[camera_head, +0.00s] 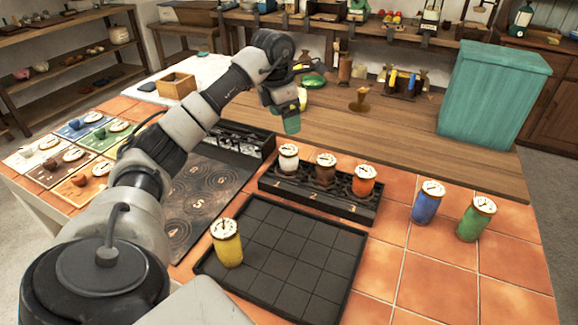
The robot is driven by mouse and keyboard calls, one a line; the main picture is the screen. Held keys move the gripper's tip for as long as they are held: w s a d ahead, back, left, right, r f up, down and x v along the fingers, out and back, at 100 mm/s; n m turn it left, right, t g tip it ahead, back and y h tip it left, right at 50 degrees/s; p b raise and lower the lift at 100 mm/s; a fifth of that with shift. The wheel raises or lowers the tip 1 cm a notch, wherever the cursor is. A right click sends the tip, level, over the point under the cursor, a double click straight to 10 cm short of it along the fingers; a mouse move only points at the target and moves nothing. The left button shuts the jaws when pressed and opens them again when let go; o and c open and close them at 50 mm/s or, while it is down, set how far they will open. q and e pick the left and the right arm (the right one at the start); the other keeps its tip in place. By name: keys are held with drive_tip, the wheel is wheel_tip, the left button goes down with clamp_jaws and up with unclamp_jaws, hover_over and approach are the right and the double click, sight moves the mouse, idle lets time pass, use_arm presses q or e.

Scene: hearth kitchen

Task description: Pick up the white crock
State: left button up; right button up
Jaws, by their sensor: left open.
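The white crock (288,159) stands upright in the left place of a dark rack (317,199), with a pale round dial-like lid on top. A brown crock (325,169) and an orange crock (364,181) stand to its right in the same rack. My left gripper (287,118) is open, above and behind the white crock in the picture and apart from it. Its fingers point down, and nothing shows between them. My right gripper is not in view.
A yellow crock (227,244) stands at the left edge of a dark gridded tray (300,262). A blue crock (427,203) and a green crock (476,219) stand on the tiles at right. A large teal box (490,95) stands behind. The front right tiles are clear.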

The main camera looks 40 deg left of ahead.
sight(288, 149)
use_arm(q)
wheel_tip(288, 149, down, 2)
drive_tip(key=shift+f+b, duration=0.25)
drive_tip(key=shift+b, duration=0.45)
drive_tip(key=shift+f, duration=0.25)
drive_tip(key=f, duration=0.4)
drive_tip(key=shift+w+d+f, duration=0.1)
drive_tip(key=shift+w+f, duration=0.2)
drive_tip(key=shift+w, duration=0.1)
drive_tip(key=shift+w+f, duration=0.1)
drive_tip(key=shift+f, duration=0.6)
drive_tip(key=f, duration=0.4)
drive_tip(key=shift+w+f, duration=0.1)
drive_tip(key=shift+w, duration=0.25)
drive_tip(key=shift+c, duration=0.8)
drive_tip(key=c, duration=1)
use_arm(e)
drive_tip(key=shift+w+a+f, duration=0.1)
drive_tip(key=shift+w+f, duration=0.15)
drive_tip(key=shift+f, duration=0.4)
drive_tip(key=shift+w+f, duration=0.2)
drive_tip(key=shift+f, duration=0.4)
